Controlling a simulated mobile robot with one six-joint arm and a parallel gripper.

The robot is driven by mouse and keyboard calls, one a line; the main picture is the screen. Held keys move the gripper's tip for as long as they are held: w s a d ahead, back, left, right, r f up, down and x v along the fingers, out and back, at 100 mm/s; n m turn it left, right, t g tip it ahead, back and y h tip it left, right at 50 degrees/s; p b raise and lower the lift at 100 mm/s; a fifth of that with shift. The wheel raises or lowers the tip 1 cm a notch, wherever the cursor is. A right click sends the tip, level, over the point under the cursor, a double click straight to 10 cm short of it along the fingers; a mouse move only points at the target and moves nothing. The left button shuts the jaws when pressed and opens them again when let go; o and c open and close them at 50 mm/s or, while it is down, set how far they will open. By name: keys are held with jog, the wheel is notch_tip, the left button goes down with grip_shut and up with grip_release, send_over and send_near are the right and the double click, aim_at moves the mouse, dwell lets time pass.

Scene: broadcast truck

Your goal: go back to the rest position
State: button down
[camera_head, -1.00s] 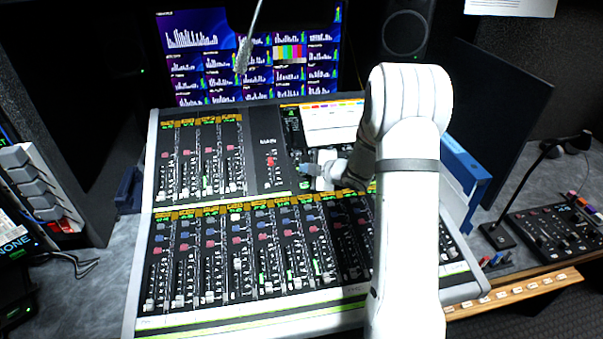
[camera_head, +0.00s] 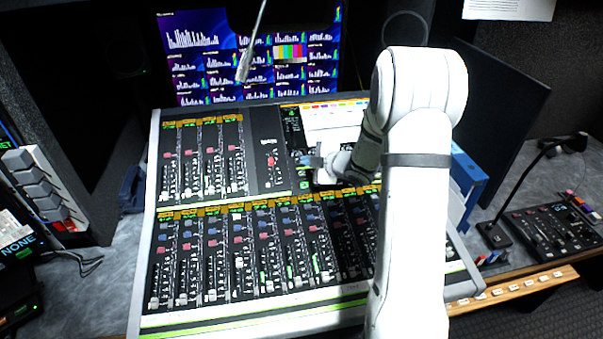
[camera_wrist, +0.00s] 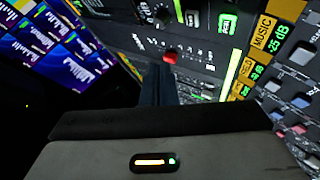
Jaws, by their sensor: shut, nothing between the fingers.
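My gripper (camera_head: 304,161) is above the upper middle of the mixing console (camera_head: 262,205), just right of the master section with its red fader cap (camera_head: 271,161). In the wrist view, the dark fingers of my gripper (camera_wrist: 160,78) are together with nothing between them. A red cap (camera_wrist: 171,56) shows just past the fingertips there; I cannot tell whether they touch it. My white arm covers part of the console's right side.
Behind the console is a wall of monitors (camera_head: 215,60), with a thin hanging microphone (camera_head: 246,60) in front. A dark speaker (camera_head: 404,35) stands behind my arm. At right are a small control panel (camera_head: 548,232) and a gooseneck lamp (camera_head: 520,190).

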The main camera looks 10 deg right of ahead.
dwell(0.3)
jog(key=s+d+r+m+g+h, duration=0.1)
jog(key=s+d+r+m+h, duration=0.4)
jog(key=s+r+m+h, duration=0.45)
jog(key=s+a+r+m+g+y, duration=0.1)
jog(key=s+a+m+g, duration=0.1)
jog(key=s, duration=0.7)
jog(key=s+a+r+m+g, duration=0.1)
jog(key=s+m, duration=0.3)
jog(key=s, duration=0.5)
jog(key=s+a+m+g+y, duration=0.1)
jog(key=s+a+m+g, duration=0.2)
jog(key=s, duration=0.6)
jog(key=shift+r+g+y, duration=0.35)
jog(key=shift+r+g, duration=0.05)
